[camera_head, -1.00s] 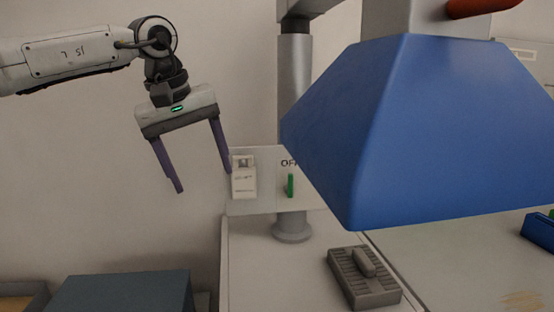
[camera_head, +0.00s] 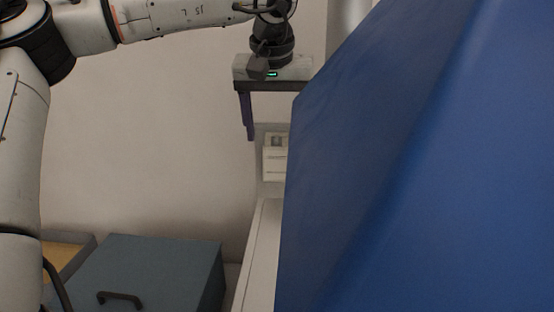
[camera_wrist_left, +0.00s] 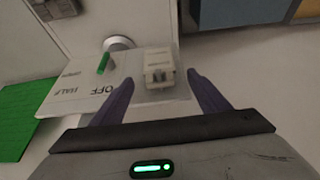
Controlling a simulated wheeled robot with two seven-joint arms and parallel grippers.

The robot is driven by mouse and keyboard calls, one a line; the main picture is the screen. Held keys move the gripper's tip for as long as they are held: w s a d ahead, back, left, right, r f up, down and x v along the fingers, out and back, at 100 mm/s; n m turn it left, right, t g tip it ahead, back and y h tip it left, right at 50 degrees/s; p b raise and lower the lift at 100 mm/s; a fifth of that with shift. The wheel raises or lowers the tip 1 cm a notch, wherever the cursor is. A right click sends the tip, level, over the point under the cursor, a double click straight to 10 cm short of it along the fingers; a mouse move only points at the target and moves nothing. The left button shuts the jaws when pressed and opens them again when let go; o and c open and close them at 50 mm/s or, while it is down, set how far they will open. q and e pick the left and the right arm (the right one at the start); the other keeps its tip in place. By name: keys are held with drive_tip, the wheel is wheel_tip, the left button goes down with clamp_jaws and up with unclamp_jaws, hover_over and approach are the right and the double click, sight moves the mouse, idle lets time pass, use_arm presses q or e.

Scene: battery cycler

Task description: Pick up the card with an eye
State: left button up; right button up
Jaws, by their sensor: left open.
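A small white card-like piece (camera_head: 275,158) with a grey square at its top and faint print is at the panel, left of the blue hood. Whether the grey square is an eye is too small to tell. My left gripper (camera_head: 272,88) is open above it; one purple finger shows, the other is hidden behind the hood. In the left wrist view the white piece (camera_wrist_left: 158,66) lies between and beyond the two spread fingers of the gripper (camera_wrist_left: 161,79), with nothing held. My right gripper is not in view.
The large blue hood (camera_head: 410,170) fills the right side and hides much of the bench. A white panel (camera_wrist_left: 65,95) with OFF and HALF lettering has a green lever (camera_wrist_left: 104,62). A blue-grey box (camera_head: 145,265) with a black handle stands lower left.

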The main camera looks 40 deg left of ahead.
sight(276, 137)
use_arm(q)
drive_tip(key=shift+x, duration=1.5)
drive_tip(key=shift+d, duration=0.1)
drive_tip(key=c, duration=1.4)
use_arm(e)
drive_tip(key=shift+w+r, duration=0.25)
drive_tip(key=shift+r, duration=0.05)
use_arm(q)
drive_tip(key=shift+r, duration=0.15)
